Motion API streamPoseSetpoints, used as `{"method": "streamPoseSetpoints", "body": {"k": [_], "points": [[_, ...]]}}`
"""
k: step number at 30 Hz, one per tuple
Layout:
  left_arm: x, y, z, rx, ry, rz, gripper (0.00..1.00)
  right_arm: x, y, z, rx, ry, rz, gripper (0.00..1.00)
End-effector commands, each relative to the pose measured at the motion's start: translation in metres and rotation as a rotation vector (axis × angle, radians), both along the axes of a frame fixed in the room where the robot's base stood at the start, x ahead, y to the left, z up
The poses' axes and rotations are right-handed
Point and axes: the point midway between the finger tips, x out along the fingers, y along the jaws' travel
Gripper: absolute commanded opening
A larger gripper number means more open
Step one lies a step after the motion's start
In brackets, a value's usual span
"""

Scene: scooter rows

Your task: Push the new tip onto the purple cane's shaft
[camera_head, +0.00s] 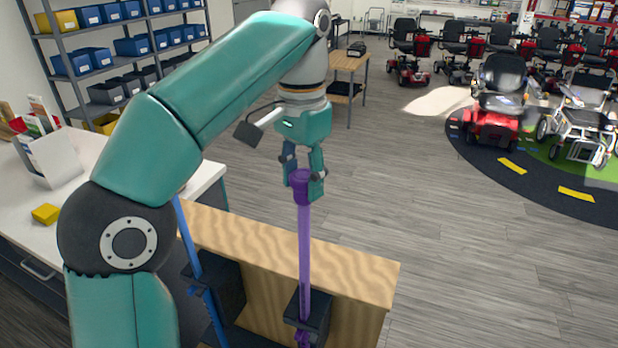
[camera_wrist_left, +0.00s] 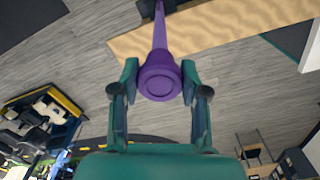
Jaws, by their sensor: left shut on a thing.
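The purple cane (camera_head: 304,245) stands upright in a black holder (camera_head: 318,312) at the wooden bench's front, shaft end up. A purple tip (camera_head: 300,180) sits in line with the shaft's upper end. My left gripper (camera_head: 304,184) is shut on the tip from above, one finger on each side. In the left wrist view the tip's round end (camera_wrist_left: 160,80) faces the camera between the fingers, and the shaft runs away behind it. I cannot tell how far the shaft sits inside the tip. My right gripper is not in view.
A blue cane (camera_head: 187,240) stands to the left in another black holder (camera_head: 228,290). The wooden bench top (camera_head: 350,265) lies behind the shaft. A white counter (camera_head: 95,165) with a yellow block (camera_head: 46,214) is at the left. Open floor lies to the right.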

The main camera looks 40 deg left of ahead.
Motion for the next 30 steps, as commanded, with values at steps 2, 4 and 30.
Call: {"method": "streamPoseSetpoints", "body": {"k": [2, 4, 30], "points": [[-0.0001, 0.0002, 0.0001, 0.000, 0.000, 0.000, 0.13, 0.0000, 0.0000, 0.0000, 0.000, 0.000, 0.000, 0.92], [-0.0002, 0.0002, 0.0001, 0.000, 0.000, 0.001, 0.13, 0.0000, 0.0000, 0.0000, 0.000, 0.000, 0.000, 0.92], [-0.0004, 0.0007, -0.0079, 0.000, 0.000, 0.002, 0.13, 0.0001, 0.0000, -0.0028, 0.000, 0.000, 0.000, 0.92]]}}
